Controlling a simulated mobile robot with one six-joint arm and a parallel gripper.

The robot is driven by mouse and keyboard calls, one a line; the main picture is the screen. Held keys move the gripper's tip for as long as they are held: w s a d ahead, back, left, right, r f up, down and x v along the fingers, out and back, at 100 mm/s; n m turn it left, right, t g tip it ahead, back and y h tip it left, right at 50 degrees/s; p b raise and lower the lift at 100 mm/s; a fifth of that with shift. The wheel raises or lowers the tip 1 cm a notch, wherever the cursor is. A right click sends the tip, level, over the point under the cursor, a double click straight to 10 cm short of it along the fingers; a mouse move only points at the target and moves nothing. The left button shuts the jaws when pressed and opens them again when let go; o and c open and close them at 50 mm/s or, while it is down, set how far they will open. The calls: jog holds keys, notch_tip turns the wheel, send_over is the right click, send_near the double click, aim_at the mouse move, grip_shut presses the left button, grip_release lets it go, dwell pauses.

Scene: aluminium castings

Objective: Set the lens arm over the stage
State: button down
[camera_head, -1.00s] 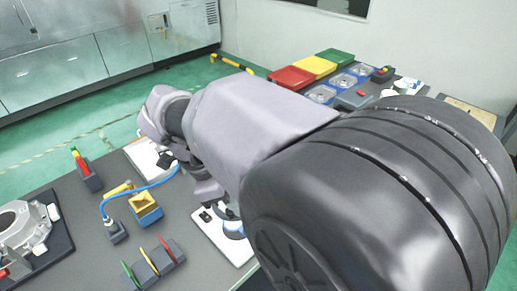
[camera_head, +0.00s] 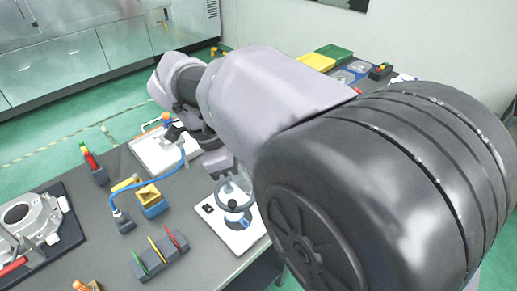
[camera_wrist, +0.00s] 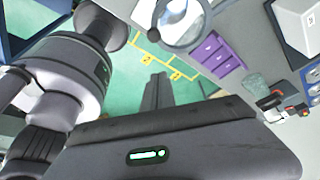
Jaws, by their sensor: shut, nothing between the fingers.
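A white base plate (camera_head: 212,221) at the front edge of the dark table carries a stand with a blue round part (camera_head: 236,206), partly hidden by my arm. It seems to be the stage and its lens arm; their exact alignment cannot be told.
A white tray (camera_head: 158,158) lies behind. Purple drawers (camera_wrist: 212,52) show in the wrist view.

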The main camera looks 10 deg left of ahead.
jog(key=p+v, duration=0.1)
jog(key=v, duration=0.3)
jog(key=shift+d, duration=0.15)
jog(key=s+d+r+n+y, duration=0.1)
jog(key=d+n+y, duration=0.1)
jog(key=d, duration=0.4)
jog(key=s+d+r+n+y, duration=0.1)
jog(key=s+d+r+n, duration=0.1)
jog(key=d, duration=0.4)
jog(key=s+d+f+n+t+y+b, duration=0.1)
jog(key=s+d+f+n+t+y, duration=0.1)
jog(key=s+d+n, duration=0.4)
jog(key=s+d+f+t, duration=0.1)
jog(key=s+d+t, duration=0.1)
jog(key=s+d, duration=0.1)
jog(key=shift+d+f+n+t+y, duration=0.2)
jog(key=shift+d+n+t+y, duration=0.2)
jog(key=shift+d, duration=0.2)
